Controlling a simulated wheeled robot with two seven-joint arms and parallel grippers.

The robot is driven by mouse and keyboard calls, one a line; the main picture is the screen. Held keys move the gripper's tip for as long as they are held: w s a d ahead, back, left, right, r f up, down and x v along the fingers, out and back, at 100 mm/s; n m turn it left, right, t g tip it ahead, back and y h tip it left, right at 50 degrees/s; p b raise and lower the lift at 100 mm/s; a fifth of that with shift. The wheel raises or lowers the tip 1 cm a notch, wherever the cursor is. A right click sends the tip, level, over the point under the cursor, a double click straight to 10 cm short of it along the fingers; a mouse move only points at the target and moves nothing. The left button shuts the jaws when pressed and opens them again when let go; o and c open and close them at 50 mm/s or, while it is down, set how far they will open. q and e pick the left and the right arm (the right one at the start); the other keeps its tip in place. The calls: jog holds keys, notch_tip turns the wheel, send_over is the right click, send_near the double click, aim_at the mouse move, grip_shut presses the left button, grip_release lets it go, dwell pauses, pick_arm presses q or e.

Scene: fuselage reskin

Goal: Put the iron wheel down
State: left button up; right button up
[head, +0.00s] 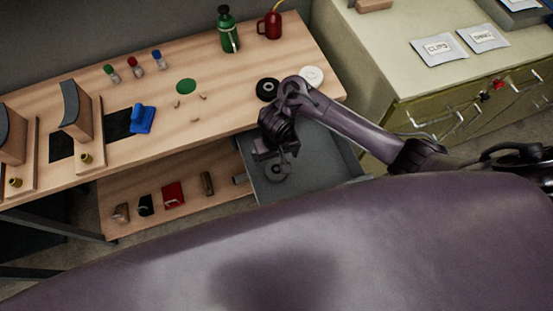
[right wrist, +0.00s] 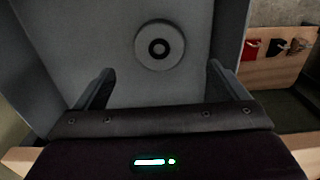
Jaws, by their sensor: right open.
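The iron wheel, a grey disc with a dark hub hole (right wrist: 158,46), lies flat on the floor of the grey open drawer (right wrist: 125,85). In the head view the drawer (head: 318,158) is under the bench's right end, and the wheel (head: 279,171) is partly hidden by my gripper. My right gripper (head: 272,160) is over the drawer, with its fingers pointing down. In the right wrist view its two fingers (right wrist: 158,78) are spread, with nothing between them, and the wheel is apart from them, beyond the tips. My left gripper is not in view.
The wooden bench (head: 215,70) holds a black wheel (head: 267,90), a white wheel (head: 312,76), a green bottle (head: 228,32) and a red can (head: 270,25). A lower shelf (head: 187,187) holds several small items. A pale cabinet (head: 400,75) stands to the right.

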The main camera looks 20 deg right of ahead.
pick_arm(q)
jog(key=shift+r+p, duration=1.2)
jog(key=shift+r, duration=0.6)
pick_arm(e)
jog(key=shift+r, duration=1.95)
